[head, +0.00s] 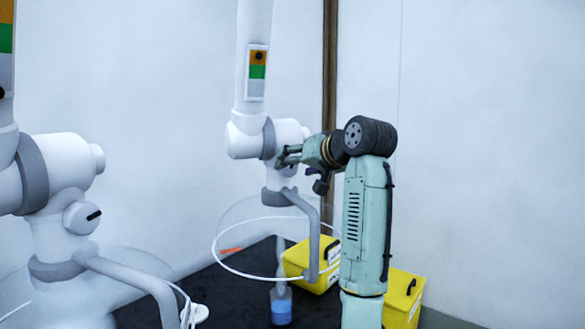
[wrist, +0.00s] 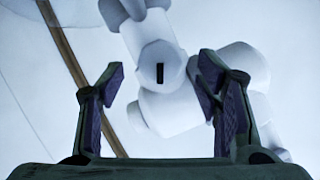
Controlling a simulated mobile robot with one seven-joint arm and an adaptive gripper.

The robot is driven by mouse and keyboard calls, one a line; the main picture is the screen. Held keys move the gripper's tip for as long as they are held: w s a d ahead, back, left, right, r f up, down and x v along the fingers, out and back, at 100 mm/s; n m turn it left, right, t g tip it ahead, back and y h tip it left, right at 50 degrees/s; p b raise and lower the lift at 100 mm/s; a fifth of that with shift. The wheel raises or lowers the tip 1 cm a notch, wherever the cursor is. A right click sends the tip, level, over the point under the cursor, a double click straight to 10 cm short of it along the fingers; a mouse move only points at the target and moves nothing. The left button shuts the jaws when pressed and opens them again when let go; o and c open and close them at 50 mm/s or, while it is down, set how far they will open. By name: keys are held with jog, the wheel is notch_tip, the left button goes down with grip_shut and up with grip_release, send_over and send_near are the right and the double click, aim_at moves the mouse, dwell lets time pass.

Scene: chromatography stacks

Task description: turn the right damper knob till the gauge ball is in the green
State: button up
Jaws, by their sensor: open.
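The right extraction arm carries a gauge (head: 257,72) with orange above green above grey; its dark ball (head: 259,56) sits in the orange band. My gripper (head: 283,157) is at this arm's joint, with its fingers pointing left, and hides the right damper knob in the head view. In the wrist view the white right damper knob (wrist: 155,57) shows its face with an upright black bar mark. It lies ahead between the two open fingers of my gripper (wrist: 160,82). No finger visibly touches it; the depth gap is hard to tell.
A similar left arm with its own knob (head: 82,217) stands at the left. A clear hood with a white rim (head: 230,268) hangs below the right arm. Yellow boxes (head: 322,262) and a bottle with blue liquid (head: 281,309) stand on the dark bench (head: 225,305).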

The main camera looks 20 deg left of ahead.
jog(key=v, duration=0.9)
jog(key=shift+s+d, duration=0.1)
jog(key=shift+s, duration=0.05)
